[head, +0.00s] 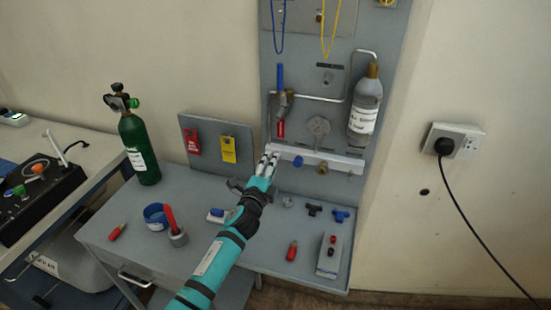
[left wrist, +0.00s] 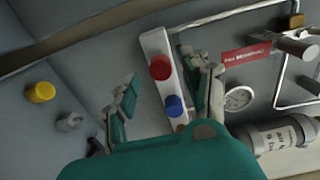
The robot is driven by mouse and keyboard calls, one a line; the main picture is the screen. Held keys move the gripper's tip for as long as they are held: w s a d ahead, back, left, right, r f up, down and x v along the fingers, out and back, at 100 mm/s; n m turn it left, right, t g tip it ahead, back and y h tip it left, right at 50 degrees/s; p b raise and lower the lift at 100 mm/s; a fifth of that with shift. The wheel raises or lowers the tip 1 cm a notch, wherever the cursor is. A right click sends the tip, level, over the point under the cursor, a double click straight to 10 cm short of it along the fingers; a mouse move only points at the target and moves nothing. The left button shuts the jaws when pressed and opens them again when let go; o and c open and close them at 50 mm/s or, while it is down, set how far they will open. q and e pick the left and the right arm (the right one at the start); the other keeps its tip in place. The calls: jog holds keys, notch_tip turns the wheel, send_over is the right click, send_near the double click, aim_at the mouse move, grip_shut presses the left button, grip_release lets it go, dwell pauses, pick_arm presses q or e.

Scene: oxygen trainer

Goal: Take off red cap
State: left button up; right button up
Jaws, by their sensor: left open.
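In the left wrist view a round red cap (left wrist: 160,67) sits on a white rail (left wrist: 154,42) fixed to the grey panel, beside a blue cap (left wrist: 174,105). My left gripper (left wrist: 158,72) is open, with its two fingers spread to either side of the red cap in that view. Whether a finger touches the cap, I cannot tell. In the head view my left gripper (head: 268,160) is in front of the left part of the white rail (head: 335,160) and hides the red cap. The blue cap (head: 298,161) shows just right of it. My right gripper is not in view.
A green cylinder (head: 139,150) stands left on the bench. A grey bottle (head: 365,105) hangs on the panel. A blue cup (head: 155,217), red-handled tools and small fittings (head: 313,210) lie on the bench under my arm. A gauge (left wrist: 238,97) is close right of the fingers.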

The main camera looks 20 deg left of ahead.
pick_arm(q)
jog(key=shift+m, duration=3.5)
jog(key=shift+r, duration=0.1)
jog(key=m+p, duration=0.1)
jog(key=m, duration=0.2)
